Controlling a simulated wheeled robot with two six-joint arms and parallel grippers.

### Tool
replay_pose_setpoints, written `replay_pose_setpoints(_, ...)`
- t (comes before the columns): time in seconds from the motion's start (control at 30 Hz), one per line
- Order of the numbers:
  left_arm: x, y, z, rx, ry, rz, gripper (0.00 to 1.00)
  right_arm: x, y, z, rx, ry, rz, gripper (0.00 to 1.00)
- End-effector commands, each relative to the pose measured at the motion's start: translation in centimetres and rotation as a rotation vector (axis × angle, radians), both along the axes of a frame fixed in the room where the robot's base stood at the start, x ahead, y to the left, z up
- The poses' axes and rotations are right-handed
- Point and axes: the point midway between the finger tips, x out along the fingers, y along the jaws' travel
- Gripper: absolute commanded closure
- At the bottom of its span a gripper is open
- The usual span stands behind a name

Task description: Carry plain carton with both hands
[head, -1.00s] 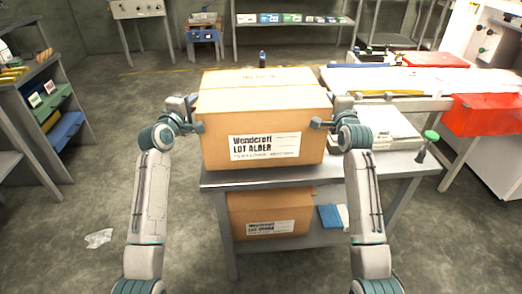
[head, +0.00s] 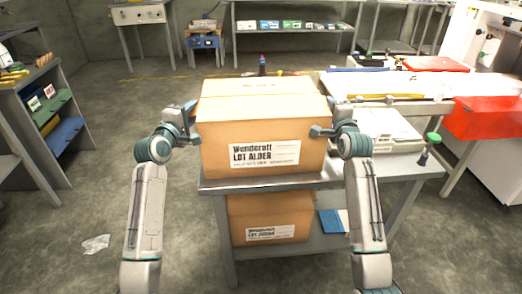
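The plain carton (head: 220,150), a large brown box with a white "Wendcroft LOT" label, stands upright at the left end of the grey metal table (head: 385,170). Its underside is hidden, so I cannot tell whether its full weight rests there. My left gripper (head: 191,121) is beside the carton's left side, fingers spread apart. It looks clear of the front face, and contact with the side cannot be told. My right gripper (head: 325,118) is at the carton's right side with its fingers apart. One finger overlaps the front face near the right edge.
A second labelled carton (head: 250,216) and a blue item (head: 333,221) sit on the table's lower shelf. A white flat device (head: 378,140) stands right of the carton. A shelf rack (head: 55,110) is at left. The floor between is open, with a paper scrap (head: 95,244).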

Motion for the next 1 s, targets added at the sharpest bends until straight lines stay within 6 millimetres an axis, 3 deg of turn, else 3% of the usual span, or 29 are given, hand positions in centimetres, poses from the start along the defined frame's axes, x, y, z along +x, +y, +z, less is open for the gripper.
replay_pose_setpoints(0.3,-6.4,2.1,-0.1,0.004,0.001,0.001,0.72,0.0,0.0,0.0,0.0,0.0,0.0,0.72)
replay_pose_setpoints(0.5,-9.1,3.0,-0.1,0.003,0.001,0.001,0.72,0.0,0.0,0.0,0.0,0.0,0.0,0.72)
replay_pose_setpoints(0.77,-9.9,3.2,0.0,0.001,0.001,0.0,0.72,-1.3,-0.1,-0.1,0.0,0.0,0.0,0.72)
replay_pose_setpoints(1.0,-9.9,3.2,0.0,0.001,0.001,0.0,0.72,-5.9,-0.5,-0.1,-0.001,0.0,0.0,0.72)
